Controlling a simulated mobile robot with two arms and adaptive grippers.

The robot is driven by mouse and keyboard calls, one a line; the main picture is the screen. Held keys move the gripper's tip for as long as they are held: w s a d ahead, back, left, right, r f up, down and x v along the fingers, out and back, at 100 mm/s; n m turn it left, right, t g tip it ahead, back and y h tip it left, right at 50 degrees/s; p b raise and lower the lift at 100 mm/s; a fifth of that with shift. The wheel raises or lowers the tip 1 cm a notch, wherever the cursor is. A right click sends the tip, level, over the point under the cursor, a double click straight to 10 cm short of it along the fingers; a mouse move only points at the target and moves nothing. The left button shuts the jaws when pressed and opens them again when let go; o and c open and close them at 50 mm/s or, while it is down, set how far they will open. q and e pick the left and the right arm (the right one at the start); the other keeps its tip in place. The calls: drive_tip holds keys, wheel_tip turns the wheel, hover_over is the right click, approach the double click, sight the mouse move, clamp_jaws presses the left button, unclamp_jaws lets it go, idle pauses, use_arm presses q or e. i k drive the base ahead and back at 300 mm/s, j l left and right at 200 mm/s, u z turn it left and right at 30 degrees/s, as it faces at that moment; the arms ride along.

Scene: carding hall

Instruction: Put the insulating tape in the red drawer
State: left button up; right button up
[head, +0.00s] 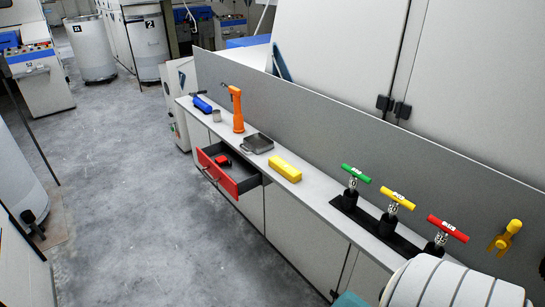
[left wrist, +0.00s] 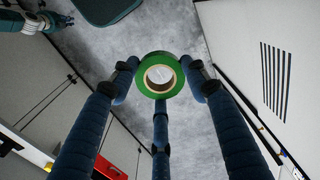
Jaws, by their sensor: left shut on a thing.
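The insulating tape (left wrist: 146,83) is a green roll with a pale brown core, in the left wrist view. My left gripper (left wrist: 160,82) is shut on it, with dark blue fingers on both sides and one below. Neither the tape nor this gripper shows in the head view. The red drawer (head: 229,181) stands pulled out from the long cabinet in the head view. A small red and black object (head: 222,160) lies inside it. What seems to be my right gripper (left wrist: 58,20) shows small at the upper left of the left wrist view; its fingers are unclear.
On the narrow worktop are a yellow block (head: 285,168), a dark grey tray (head: 258,143), an orange tool (head: 237,112) and a blue item (head: 202,104). Green (head: 356,173), yellow (head: 398,198) and red (head: 448,229) T-handles stand further right. The floor left of the drawer is clear.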

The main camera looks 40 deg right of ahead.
sight(240, 179)
drive_tip(key=i+z, duration=0.45)
drive_tip(key=i+j+z, duration=0.1)
drive_tip(key=i+z, duration=0.15)
drive_tip(key=z, duration=0.2)
drive_tip(key=i+j+z, duration=0.25)
drive_tip(key=z, duration=0.2)
drive_tip(key=i+j+z, duration=0.3)
drive_tip(key=z, duration=0.15)
drive_tip(key=i+j+z, duration=0.2)
drive_tip(key=j+z, duration=0.2)
drive_tip(key=j, duration=0.15)
drive_tip(key=i+j+z, duration=0.15)
drive_tip(key=j+z, duration=0.75)
drive_tip(key=i+j, duration=0.05)
